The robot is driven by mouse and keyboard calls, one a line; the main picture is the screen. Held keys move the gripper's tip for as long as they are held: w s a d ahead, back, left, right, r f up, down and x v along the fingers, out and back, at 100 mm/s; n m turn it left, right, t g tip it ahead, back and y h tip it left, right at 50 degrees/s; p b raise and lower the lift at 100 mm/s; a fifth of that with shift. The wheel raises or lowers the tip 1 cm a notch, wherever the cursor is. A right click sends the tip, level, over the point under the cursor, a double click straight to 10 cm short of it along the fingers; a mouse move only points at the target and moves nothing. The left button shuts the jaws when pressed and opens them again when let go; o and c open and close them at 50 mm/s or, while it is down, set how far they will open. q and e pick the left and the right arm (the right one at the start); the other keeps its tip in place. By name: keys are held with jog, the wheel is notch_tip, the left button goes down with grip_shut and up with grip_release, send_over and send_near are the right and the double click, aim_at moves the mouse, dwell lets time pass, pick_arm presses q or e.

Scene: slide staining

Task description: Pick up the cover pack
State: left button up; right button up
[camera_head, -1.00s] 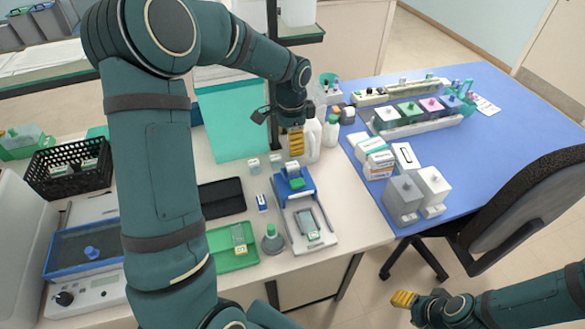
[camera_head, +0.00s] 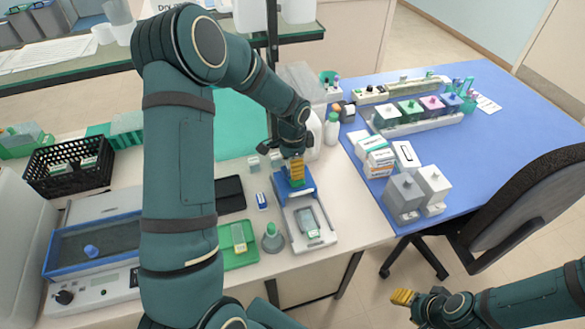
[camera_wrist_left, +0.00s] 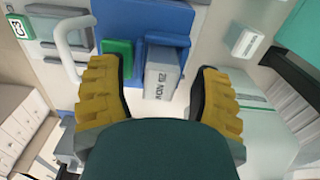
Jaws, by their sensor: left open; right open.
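A small pale grey box with dark lettering (camera_wrist_left: 165,75), which appears to be the cover pack, sits by the blue block (camera_wrist_left: 148,18) in the left wrist view. My left gripper (camera_wrist_left: 160,95) is open, with one yellow ribbed finger on each side of the box. No contact with the box is clear. In the head view my left gripper (camera_head: 297,172) points down over the blue block and hides most of the box. My right gripper (camera_head: 403,297) is open and empty at the lower right, away from the bench.
A green piece (camera_wrist_left: 118,58) sits close beside the box. White bottles stand behind.

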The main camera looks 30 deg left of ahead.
pick_arm(q)
grip_shut()
